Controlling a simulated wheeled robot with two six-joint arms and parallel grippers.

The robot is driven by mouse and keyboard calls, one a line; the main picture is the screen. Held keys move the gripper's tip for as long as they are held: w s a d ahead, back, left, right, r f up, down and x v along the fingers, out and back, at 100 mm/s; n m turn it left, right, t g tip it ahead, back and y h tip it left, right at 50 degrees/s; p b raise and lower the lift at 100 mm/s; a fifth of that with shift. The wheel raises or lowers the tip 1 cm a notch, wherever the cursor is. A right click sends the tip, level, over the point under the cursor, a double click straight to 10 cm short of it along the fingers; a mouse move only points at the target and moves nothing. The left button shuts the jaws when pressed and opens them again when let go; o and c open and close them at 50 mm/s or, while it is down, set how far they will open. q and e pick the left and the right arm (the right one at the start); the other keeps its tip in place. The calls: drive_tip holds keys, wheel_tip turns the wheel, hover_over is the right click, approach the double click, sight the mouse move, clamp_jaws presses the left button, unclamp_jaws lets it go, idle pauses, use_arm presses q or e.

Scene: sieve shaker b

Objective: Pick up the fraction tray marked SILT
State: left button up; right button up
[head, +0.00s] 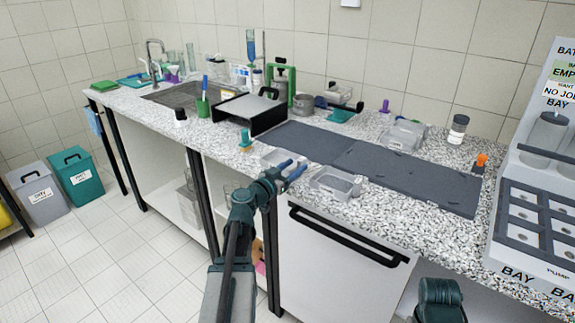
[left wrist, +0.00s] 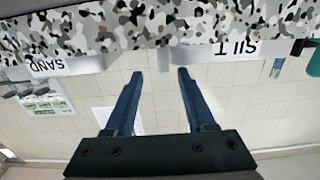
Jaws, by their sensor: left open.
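The fraction tray marked SILT (left wrist: 238,48) shows its pale front, label upside down, at the upper right of the left wrist view. In the head view it appears to be the clear tray (head: 272,156) at the front edge of the counter, partly behind my left gripper. A second tray, marked SAND (left wrist: 60,66), is at the left of the wrist view and seems to be the clear tray (head: 336,182) to the right in the head view. My left gripper (head: 292,168) is open and empty in front of the counter edge, between the two trays. Its blue fingers (left wrist: 160,74) touch neither label.
Dark mats (head: 365,168) lie behind the trays. A black-framed stand (head: 252,112) and a small teal item (head: 245,140) are to the left. More clear trays (head: 403,134) stand at the back. A bay rack (head: 535,215) fills the right end.

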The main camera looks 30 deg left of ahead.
sight(298, 161)
use_arm(q)
drive_tip(key=w, duration=0.4)
drive_tip(key=shift+w+a, duration=0.15)
drive_tip(key=shift+w, duration=0.55)
drive_tip(key=shift+s, duration=0.1)
clamp_jaws()
